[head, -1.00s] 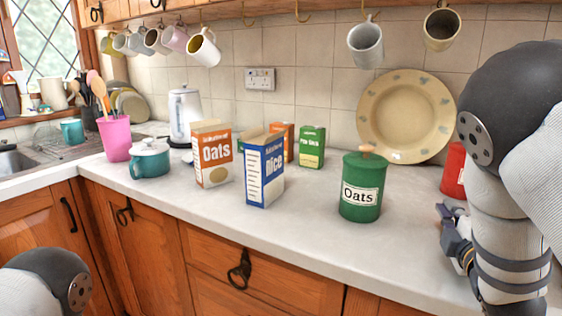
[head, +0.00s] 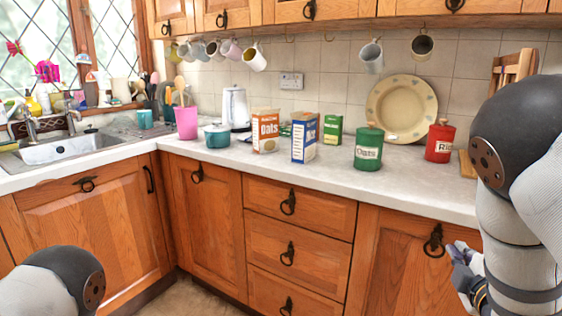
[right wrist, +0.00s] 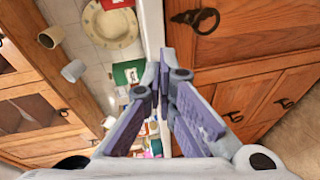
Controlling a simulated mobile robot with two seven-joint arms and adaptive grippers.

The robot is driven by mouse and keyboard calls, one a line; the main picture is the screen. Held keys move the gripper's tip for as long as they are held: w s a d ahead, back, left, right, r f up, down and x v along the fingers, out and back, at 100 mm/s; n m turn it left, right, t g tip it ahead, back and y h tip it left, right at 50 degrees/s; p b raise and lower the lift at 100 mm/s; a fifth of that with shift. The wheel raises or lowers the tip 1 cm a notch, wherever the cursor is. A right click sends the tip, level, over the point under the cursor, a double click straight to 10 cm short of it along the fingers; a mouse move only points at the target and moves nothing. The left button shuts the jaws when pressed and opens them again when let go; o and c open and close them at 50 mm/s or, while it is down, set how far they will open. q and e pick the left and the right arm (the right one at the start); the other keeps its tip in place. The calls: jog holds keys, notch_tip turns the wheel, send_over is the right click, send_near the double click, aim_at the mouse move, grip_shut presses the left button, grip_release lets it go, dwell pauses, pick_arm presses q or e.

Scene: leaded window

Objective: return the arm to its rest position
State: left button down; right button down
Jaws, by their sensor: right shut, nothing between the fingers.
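My right arm (head: 515,200) comes in from the right edge of the head view and hangs in front of the lower cabinets. My right gripper (head: 462,262) is partly hidden by the arm there, near a cabinet ring handle. In the right wrist view the gripper (right wrist: 164,72) shows with its fingertips together and nothing held. Only a rounded part of my left arm (head: 52,285) shows at the lower left of the head view; the left gripper is out of frame.
The worktop (head: 420,183) carries a green Oats canister (head: 368,150), a red canister (head: 440,142), an Oats box (head: 265,131) and a Rice box (head: 304,138). A plate (head: 401,109) leans on the tiles. Mugs hang above. Drawers with ring handles (head: 288,203) front the counter.

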jog(key=s+a+f+m+g+y, duration=0.1)
jog(key=s+f+m+g, duration=0.25)
jog(key=s+f, duration=0.55)
jog(key=s+a+f+m+g+y, duration=0.1)
jog(key=s+a+f+m+g, duration=0.3)
jog(key=f, duration=0.9)
jog(key=s+a+f+m+g+y, duration=0.1)
jog(key=s+a+f+m+g, duration=0.1)
jog(key=s, duration=0.7)
jog(key=s+a+f+m+g, duration=0.2)
jog(key=s+g, duration=0.3)
jog(key=s, duration=0.5)
jog(key=s+a+f+m+g+y, duration=0.1)
jog(key=s+a+f+m+g, duration=0.1)
jog(key=s, duration=0.8)
jog(key=shift+a+f+g+y, duration=0.3)
jog(key=shift+a+f+g, duration=0.1)
jog(key=shift+f+g, duration=0.25)
